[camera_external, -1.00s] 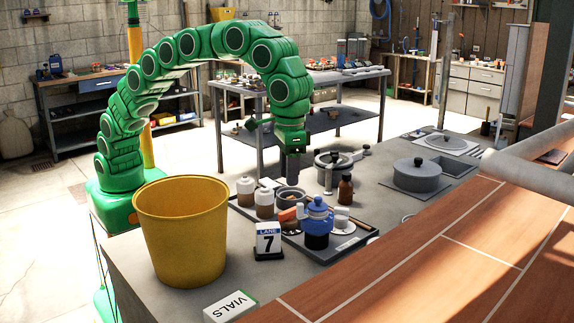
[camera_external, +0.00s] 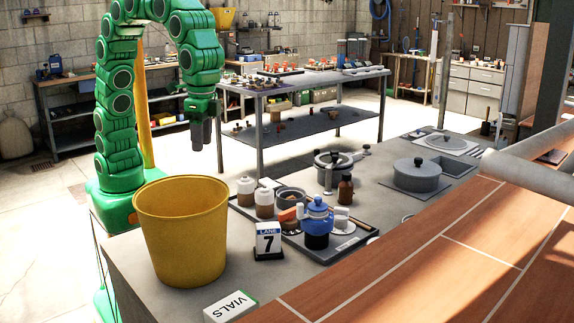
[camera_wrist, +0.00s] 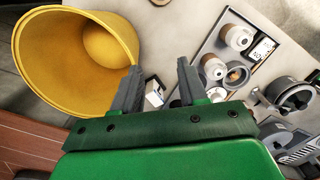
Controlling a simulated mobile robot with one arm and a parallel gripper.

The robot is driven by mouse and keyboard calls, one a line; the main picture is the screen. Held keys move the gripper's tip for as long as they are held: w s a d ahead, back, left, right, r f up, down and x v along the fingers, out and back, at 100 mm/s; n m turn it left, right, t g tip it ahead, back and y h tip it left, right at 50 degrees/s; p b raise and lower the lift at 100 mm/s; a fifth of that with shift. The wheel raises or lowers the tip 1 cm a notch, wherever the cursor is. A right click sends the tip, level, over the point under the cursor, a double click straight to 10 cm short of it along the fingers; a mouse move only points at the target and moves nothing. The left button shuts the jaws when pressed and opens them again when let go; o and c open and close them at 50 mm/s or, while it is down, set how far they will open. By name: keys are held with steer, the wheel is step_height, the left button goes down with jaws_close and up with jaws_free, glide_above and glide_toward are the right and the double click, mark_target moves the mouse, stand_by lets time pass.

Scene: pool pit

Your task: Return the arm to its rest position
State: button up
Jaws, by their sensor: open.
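My green arm (camera_external: 118,105) rises from its base at the left end of the grey counter and curls over at the top. Its gripper (camera_external: 202,138) hangs down behind the yellow bin, above and apart from the counter. In the wrist view the two grey fingers of my gripper (camera_wrist: 158,88) stand apart with nothing between them. The yellow bin (camera_external: 183,235) stands at the near left of the counter; in the wrist view the bin (camera_wrist: 60,55) lies left of the fingers and looks empty.
A lane 7 sign (camera_external: 268,241) and a vials card (camera_external: 230,306) stand near the bin. Pots (camera_external: 417,176) sit further right. A workbench (camera_external: 300,79) is behind.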

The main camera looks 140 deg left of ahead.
steer(key=s+d+f+m, duration=0.2)
steer(key=s, duration=0.9)
steer(key=s+d+f+m, duration=0.2)
steer(key=s, duration=1)
steer(key=s+d+f+m+g, duration=0.1)
steer(key=s+d+f+m, duration=0.1)
steer(key=s, duration=0.9)
steer(key=shift+s+d+f+m, duration=0.15)
steer(key=shift+d+f+m, duration=0.2)
steer(key=shift+m, duration=0.25)
